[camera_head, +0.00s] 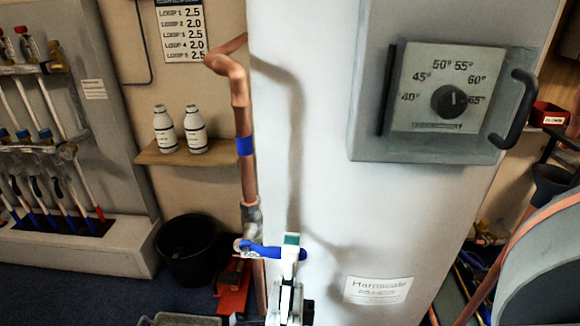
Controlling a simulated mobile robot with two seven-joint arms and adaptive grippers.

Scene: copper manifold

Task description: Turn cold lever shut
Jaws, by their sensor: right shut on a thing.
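The cold lever (265,251) is a blue handle on a metal valve (251,215) in a vertical copper pipe with a blue band (245,146). The lever lies roughly level, pointing right, across the line of the pipe. A small round tag sits at its pivot, its lettering only partly readable. My right gripper (291,252) comes up from the bottom edge and is shut on the blue lever near its outer end. The gripper hides part of the lever; the blue tip shows just right of the fingers. My left gripper is not in view.
A white cabinet (330,180) stands right behind the pipe, with a dial panel (446,88) and black handle (514,108). A black bucket (188,250) stands left on the floor. A shelf (185,153) holds two white bottles. A red object (233,290) is below the valve.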

